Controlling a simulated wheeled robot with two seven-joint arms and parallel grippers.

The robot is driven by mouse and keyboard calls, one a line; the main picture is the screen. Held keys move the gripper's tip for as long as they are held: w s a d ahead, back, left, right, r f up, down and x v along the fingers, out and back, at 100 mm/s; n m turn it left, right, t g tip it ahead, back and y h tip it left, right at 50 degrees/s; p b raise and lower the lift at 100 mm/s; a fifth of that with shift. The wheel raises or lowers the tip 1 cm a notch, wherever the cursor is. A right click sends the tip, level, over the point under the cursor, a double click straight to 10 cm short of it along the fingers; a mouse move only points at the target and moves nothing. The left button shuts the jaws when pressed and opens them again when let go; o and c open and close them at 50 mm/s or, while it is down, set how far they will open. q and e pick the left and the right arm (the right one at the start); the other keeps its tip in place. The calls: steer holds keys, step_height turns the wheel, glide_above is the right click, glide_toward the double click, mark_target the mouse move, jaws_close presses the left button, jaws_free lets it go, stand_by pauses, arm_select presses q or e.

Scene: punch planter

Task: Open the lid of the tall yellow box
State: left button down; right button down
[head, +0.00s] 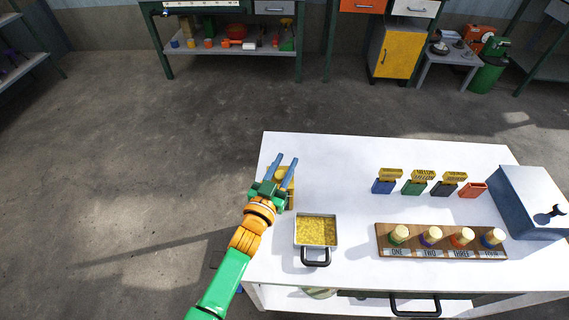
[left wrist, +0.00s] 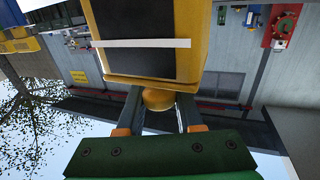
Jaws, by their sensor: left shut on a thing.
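The tall yellow box (left wrist: 145,62), with a dark front panel and a white stripe, fills the top middle of the left wrist view. A round yellow knob (left wrist: 158,98) projects from its near end. My left gripper (left wrist: 159,100) is shut on this knob, one finger on each side. In the head view my left gripper (head: 287,158) is over the table's left end and mostly covers the box, with only bits of yellow (head: 290,203) showing beside it. I cannot tell whether the lid is raised. My right gripper is not in view.
A pot of yellow grains (head: 316,231) stands close to the right of my left gripper. A wooden rack (head: 440,254) with several knobbed pegs, several small coloured boxes (head: 414,187) and a blue-grey case (head: 530,203) are farther right. The white table's middle (head: 340,165) is clear.

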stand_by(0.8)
arm_select(q)
steer(key=shift+r+p, duration=0.1)
steer(key=shift+p, duration=0.2)
steer(key=g+p, duration=0.2)
steer(key=p, duration=0.2)
steer(key=w+r+n+g+y+p, duration=0.1)
steer(key=g+p, duration=0.1)
steer(key=p, duration=0.3)
steer(key=shift+w+a, duration=0.1)
steer(key=shift+w, duration=0.1)
steer(key=shift+w+f+n+g+p, duration=0.2)
steer(key=shift+n+g+p, duration=0.3)
steer(key=shift+g+p, duration=0.4)
steer(key=shift+w+f+g+p, duration=0.1)
steer(key=shift+w+g+p, duration=0.05)
steer(key=shift+g+p, duration=0.2)
steer(key=shift+f, duration=0.1)
steer(key=c, duration=0.5)
jaws_free()
steer(key=shift+w, duration=0.15)
steer(key=shift+c, duration=0.2)
